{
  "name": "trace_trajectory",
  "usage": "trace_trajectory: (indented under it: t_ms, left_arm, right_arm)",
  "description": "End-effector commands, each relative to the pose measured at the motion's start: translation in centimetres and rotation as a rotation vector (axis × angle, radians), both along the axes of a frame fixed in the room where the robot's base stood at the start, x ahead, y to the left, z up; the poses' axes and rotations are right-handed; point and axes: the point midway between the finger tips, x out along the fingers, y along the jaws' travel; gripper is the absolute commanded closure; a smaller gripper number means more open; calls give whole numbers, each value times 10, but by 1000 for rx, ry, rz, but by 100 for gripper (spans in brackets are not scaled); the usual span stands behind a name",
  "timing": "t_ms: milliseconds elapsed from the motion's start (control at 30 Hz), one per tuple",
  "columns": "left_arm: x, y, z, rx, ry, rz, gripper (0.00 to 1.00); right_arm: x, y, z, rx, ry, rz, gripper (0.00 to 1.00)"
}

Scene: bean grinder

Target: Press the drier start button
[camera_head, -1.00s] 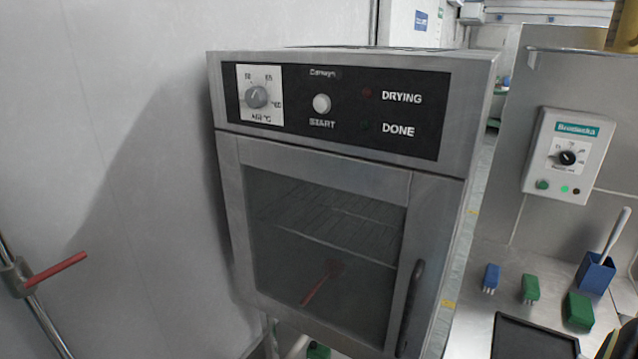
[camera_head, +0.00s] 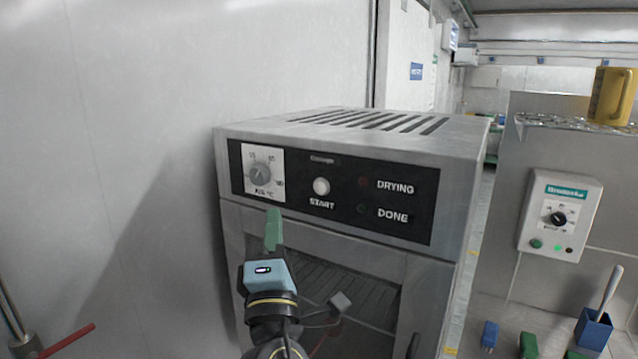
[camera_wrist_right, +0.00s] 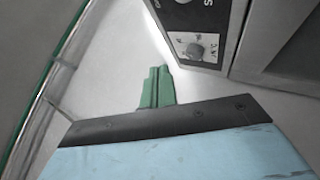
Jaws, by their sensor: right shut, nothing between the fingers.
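The drier (camera_head: 350,185) is a grey metal box with vent slots on top and a black control panel. Its round white START button (camera_head: 321,186) sits in the middle of the panel, between the temperature knob (camera_head: 261,173) and the DRYING and DONE lamps, which look unlit. My right gripper (camera_head: 273,230) has green fingers, shut and empty, in front of the drier, below and left of the button and apart from it. In the right wrist view the green fingers (camera_wrist_right: 157,88) point toward the drier's panel (camera_wrist_right: 190,30), whose knob shows there. My left gripper is not in view.
A wall runs along the left, with a red-handled pipe (camera_head: 62,341) at lower left. To the right are a grey control box (camera_head: 559,215), a blue holder (camera_head: 593,328) and green and blue blocks on a bench. A yellow jug (camera_head: 611,96) stands on a shelf.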

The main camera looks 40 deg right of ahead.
Motion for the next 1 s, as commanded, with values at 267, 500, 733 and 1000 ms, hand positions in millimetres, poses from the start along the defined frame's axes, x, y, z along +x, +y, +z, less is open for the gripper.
trace_trajectory:
  t_ms: [267,500,733,1000]
  left_arm:
    - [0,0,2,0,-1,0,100]
    - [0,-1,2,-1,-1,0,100]
    - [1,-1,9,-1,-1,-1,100]
    - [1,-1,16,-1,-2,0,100]
  right_arm:
    - [-8,-3,13,-9,-28,-23,100]
    - [-7,-4,13,-10,-26,-22,100]
    - [2,-24,14,-13,-23,-23,100]
    - [16,-60,14,-12,-24,-24,100]
